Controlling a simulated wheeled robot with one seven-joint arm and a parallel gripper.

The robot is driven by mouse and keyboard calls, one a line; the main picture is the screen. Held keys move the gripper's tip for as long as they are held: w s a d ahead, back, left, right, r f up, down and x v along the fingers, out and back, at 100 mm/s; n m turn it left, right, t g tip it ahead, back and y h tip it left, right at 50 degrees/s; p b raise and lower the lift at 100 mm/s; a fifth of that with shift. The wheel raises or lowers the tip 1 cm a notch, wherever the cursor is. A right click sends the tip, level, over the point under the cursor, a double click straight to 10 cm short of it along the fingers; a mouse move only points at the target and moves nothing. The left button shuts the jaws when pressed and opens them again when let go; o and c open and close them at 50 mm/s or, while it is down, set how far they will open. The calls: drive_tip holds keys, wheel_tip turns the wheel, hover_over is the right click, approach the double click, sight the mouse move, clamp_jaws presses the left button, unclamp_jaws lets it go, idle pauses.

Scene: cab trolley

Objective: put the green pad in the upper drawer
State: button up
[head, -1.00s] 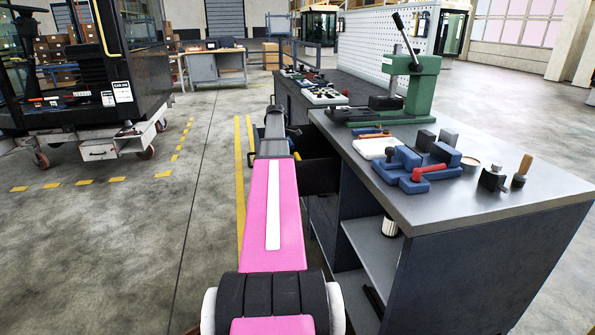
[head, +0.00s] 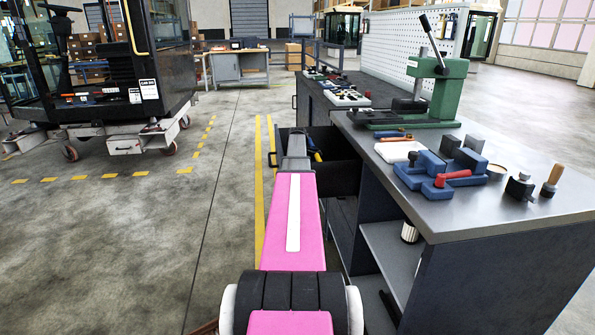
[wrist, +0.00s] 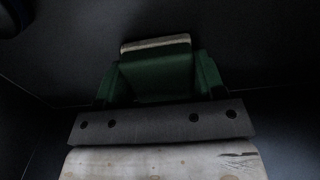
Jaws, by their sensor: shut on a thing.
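The green pad (wrist: 157,76) is a dark green block with a pale top edge in the wrist view. Similar green pieces flank it on both sides. My gripper (wrist: 158,90) is shut on it, though the dim picture leaves the fingertips unclear. In the head view my arm reaches forward to the open upper drawer (head: 343,166) at the bench's left side. The arm end overlaps the drawer's left part, so the gripper and pad are hidden there. I cannot tell how high the pad is above the drawer floor.
The bench top (head: 480,212) carries a green press (head: 440,90) and a blue vise (head: 425,172).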

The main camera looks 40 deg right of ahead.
drive_tip(key=shift+f, duration=0.1)
drive_tip(key=o, duration=1)
wheel_tip(320, 180, up, 12)
drive_tip(key=shift+r, duration=0.15)
